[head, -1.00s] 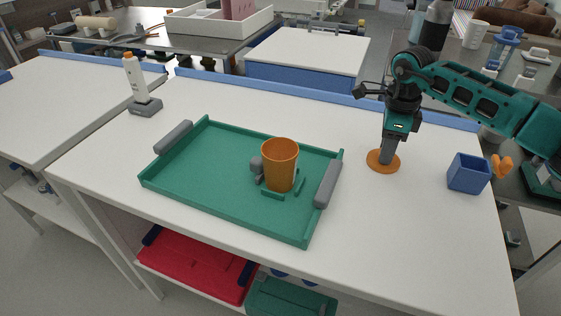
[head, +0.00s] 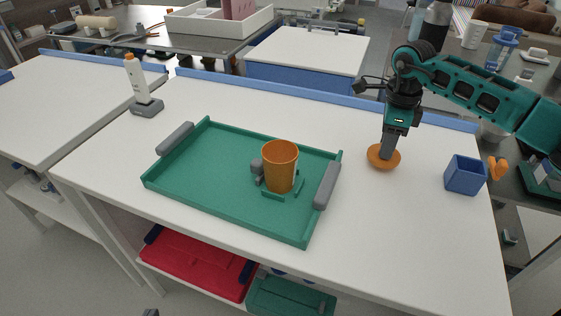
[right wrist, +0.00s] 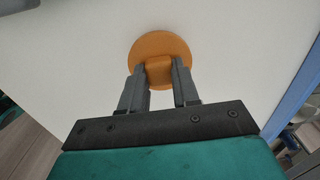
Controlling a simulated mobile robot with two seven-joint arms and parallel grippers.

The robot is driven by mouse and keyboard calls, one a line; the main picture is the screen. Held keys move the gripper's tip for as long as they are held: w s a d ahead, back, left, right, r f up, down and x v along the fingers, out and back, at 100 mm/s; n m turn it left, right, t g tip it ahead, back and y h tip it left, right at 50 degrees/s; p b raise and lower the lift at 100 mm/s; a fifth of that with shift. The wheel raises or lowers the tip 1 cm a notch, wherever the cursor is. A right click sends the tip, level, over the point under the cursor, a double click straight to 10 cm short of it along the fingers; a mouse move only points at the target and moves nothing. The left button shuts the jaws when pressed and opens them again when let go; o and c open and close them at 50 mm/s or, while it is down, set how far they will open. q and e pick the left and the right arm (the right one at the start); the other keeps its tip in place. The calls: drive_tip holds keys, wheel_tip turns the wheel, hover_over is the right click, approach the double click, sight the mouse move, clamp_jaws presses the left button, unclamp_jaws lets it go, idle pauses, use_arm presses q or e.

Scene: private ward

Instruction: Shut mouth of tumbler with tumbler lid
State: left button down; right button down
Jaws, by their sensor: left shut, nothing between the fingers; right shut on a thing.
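The orange tumbler (head: 280,168) stands upright on the green tray, near its right end, with its mouth open. The tumbler lid (head: 375,157) is an orange disc with a knob, right of the tray. My right gripper (head: 386,152) is shut on the lid's knob from above. In the right wrist view the lid (right wrist: 148,45) shows between the fingers of the gripper (right wrist: 158,75). The lid looks at or just above the white table; the gap is hard to judge. Only a small dark tip of my left gripper (head: 151,312) shows at the bottom edge, far from the tumbler.
The green tray (head: 200,180) has grey handles and small green holders around the tumbler. A blue open box (head: 465,175) stands right of the lid. A white bottle (head: 138,80) in a grey stand is at the back left. Bare table (head: 400,235) lies at the front right.

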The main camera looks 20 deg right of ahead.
drive_tip(key=shift+r+p, duration=0.6)
drive_tip(key=shift+r, duration=0.15)
drive_tip(key=shift+r, duration=0.1)
wheel_tip(320, 180, up, 5)
drive_tip(key=p, duration=0.4)
idle(0.3)
drive_tip(key=shift+a, duration=0.1)
